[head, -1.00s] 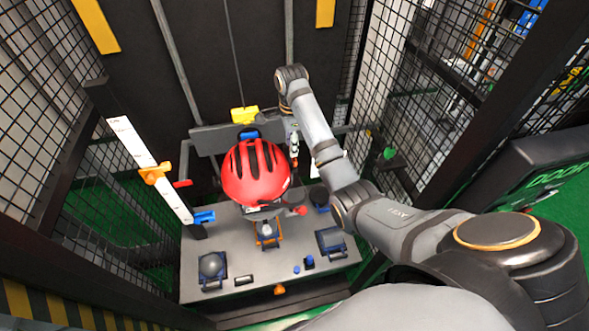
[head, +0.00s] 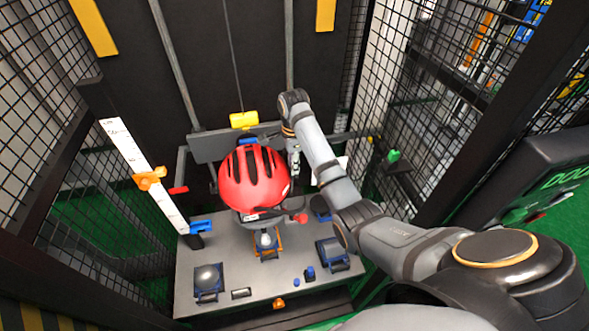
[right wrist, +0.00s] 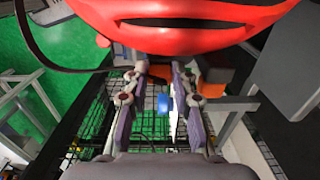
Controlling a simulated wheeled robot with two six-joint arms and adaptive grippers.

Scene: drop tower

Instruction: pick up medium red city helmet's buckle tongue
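The red helmet (head: 252,180) sits on a stand above the grey table, and its red shell (right wrist: 185,30) fills the top of the right wrist view. A dark strap (right wrist: 45,55) loops out at the left there. I cannot clearly make out the buckle tongue. A small red part (head: 299,217) shows at the helmet's lower right. My right gripper (head: 293,172) is beside the helmet's right side. In the right wrist view its fingers (right wrist: 160,75) are apart, close below the shell, with nothing clearly held between them. My left gripper is not in view.
The grey table (head: 270,285) carries a blue-edged fixture with a grey dome (head: 208,277) and a blue-framed block (head: 332,250). A yellow block (head: 243,120) hangs behind the helmet. A white scale (head: 140,165) with an orange clamp stands at the left. Mesh walls enclose both sides.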

